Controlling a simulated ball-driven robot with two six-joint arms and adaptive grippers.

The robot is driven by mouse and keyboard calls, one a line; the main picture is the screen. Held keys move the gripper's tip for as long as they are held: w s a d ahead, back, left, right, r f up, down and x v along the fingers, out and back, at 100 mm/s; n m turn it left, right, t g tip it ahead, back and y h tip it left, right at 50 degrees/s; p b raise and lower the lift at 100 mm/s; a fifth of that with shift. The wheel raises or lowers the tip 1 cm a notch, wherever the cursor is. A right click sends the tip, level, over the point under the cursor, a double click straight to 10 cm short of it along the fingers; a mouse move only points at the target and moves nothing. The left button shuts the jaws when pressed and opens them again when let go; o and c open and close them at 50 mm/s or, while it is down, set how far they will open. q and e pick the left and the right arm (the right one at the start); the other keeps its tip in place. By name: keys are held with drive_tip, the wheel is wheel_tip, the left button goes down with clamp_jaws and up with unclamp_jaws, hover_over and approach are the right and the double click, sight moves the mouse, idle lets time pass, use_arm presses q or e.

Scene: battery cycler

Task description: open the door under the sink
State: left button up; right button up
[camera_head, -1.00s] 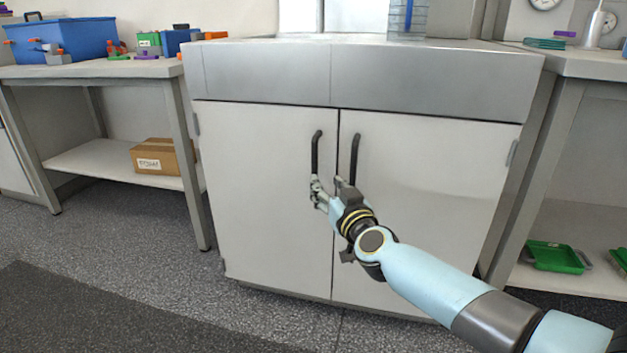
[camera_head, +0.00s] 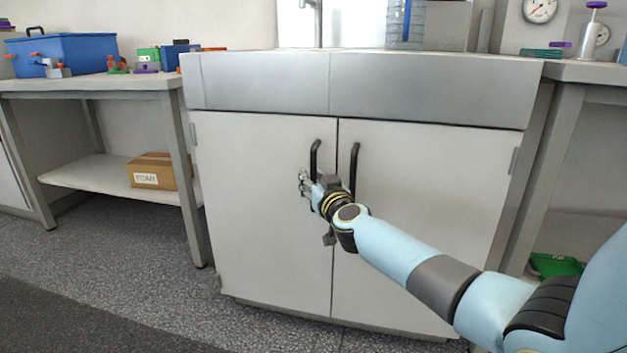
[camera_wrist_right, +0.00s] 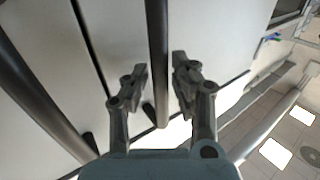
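The sink cabinet has two pale doors, both shut. The left door (camera_head: 255,220) has a black bar handle (camera_head: 313,158) near the middle seam. The right door (camera_head: 430,180) has a matching handle (camera_head: 354,168). My right gripper (camera_head: 304,183) is at the lower part of the left door's handle. In the right wrist view, my right gripper (camera_wrist_right: 160,70) is open, with one finger on each side of the left door's handle (camera_wrist_right: 157,30) and small gaps showing. The right door's handle (camera_wrist_right: 40,95) is at the left there. My left gripper is not in view.
A steel sink front (camera_head: 420,95) runs above the doors. A bench at the left holds a blue toolbox (camera_head: 62,55), with a cardboard box (camera_head: 152,171) on its lower shelf. Another bench stands at the right, with a green tray (camera_head: 553,265) below. The floor before the cabinet is clear.

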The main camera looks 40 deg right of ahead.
clamp_jaws()
drive_tip(key=shift+a+f, duration=0.1)
drive_tip(key=shift+a, duration=0.05)
idle(0.4)
